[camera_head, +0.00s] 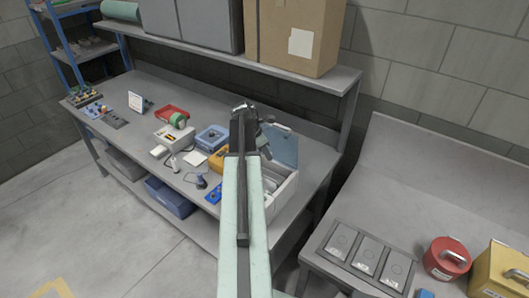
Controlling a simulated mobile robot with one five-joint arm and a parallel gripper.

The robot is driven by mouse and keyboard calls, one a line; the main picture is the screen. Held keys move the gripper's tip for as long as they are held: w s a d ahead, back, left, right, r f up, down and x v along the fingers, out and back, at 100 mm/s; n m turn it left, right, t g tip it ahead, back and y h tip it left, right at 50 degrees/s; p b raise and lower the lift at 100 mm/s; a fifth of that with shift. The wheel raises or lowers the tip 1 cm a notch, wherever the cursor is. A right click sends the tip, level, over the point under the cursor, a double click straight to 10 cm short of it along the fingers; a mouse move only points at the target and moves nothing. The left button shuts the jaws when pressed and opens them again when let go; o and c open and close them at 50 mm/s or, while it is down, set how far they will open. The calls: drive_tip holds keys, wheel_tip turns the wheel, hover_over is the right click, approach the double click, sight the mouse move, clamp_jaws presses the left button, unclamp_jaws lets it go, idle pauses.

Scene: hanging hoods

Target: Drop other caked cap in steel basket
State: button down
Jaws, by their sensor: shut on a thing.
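My arm reaches forward over the workbench, and my gripper (243,108) is at its far end, small and seen from behind. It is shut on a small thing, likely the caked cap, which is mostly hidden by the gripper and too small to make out. A white box (285,196) with a raised grey-blue lid (281,145) stands at the bench's right end, partly behind my arm. Part of its inside shows as pale shapes. I cannot tell whether the steel basket is in it. No other cap can be made out.
The grey bench (150,90) holds a red tray (171,113), a blue box (211,137), a yellow box (218,157) and several small items. A shelf (210,52) with a cardboard box (297,35) runs above. A second bench on the right holds a red can (447,260).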

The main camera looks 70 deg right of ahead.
wheel_tip(320, 180, down, 5)
drive_tip(key=b, duration=0.3)
drive_tip(key=shift+r+b, duration=0.2)
drive_tip(key=shift+b, duration=0.15)
drive_tip(key=c, duration=1)
unclamp_jaws()
drive_tip(key=shift+c, duration=0.2)
drive_tip(key=p+v, duration=0.7)
drive_tip(key=v, duration=0.1)
drive_tip(key=shift+f, duration=0.1)
